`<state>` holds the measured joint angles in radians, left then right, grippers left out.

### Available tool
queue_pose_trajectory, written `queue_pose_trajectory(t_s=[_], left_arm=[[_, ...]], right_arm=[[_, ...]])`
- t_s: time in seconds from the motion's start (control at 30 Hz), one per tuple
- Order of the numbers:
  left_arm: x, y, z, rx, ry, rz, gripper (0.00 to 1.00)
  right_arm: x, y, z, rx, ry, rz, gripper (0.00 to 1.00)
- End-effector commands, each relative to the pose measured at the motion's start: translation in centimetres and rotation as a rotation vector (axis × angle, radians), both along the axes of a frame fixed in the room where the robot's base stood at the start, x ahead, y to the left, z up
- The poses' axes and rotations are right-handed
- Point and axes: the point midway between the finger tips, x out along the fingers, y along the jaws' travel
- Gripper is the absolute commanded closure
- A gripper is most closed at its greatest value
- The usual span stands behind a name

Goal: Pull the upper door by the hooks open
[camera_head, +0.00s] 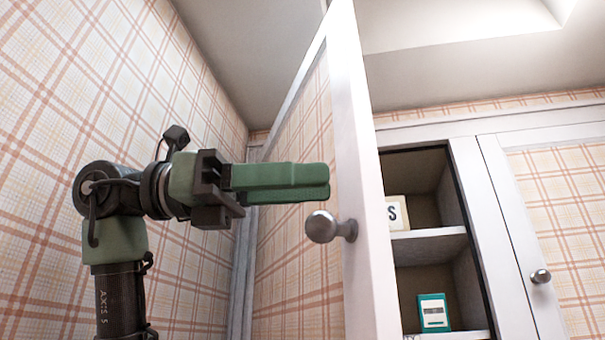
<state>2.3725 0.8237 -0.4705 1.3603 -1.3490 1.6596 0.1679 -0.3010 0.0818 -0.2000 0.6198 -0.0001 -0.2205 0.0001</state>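The white-framed cabinet door (360,150) with a plaid panel stands swung open, seen nearly edge-on in the head view. A round metal knob (322,227) sticks out from its left face, near its free edge. My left gripper (326,182) is on the left side of this door. Its green fingers lie together with no clear gap and point right, a little above the knob, apart from it in the picture. Nothing shows between the fingers. Hooks cannot be made out; only knobs show. My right gripper is not in view.
The open cabinet's shelf (432,246) shows, with a cream block (397,212) marked "S" above and a teal box (433,312) below. A second door (560,215) with a knob (541,276) is closed at right. A plaid wall (60,120) stands left.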

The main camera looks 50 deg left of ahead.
Motion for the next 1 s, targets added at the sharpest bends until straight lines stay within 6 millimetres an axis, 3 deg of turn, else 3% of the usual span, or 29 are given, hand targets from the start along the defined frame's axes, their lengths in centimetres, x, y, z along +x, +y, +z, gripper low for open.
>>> queue_pose_trajectory(t_s=[0.1, 0.5, 0.7, 1.0], left_arm=[[-0.2, -0.1, 3.5, -0.001, -0.001, -0.003, 0.61], [-0.1, 0.0, 13.0, -0.001, 0.000, -0.001, 0.61], [0.0, 0.1, 14.7, -0.001, 0.000, 0.000, 0.61], [0.0, 0.1, 15.0, 0.000, 0.000, 0.001, 0.61]], right_arm=[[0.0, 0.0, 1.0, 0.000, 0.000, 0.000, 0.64], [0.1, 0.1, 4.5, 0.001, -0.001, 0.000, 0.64], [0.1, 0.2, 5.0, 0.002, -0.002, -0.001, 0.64], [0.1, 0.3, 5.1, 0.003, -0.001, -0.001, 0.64]])
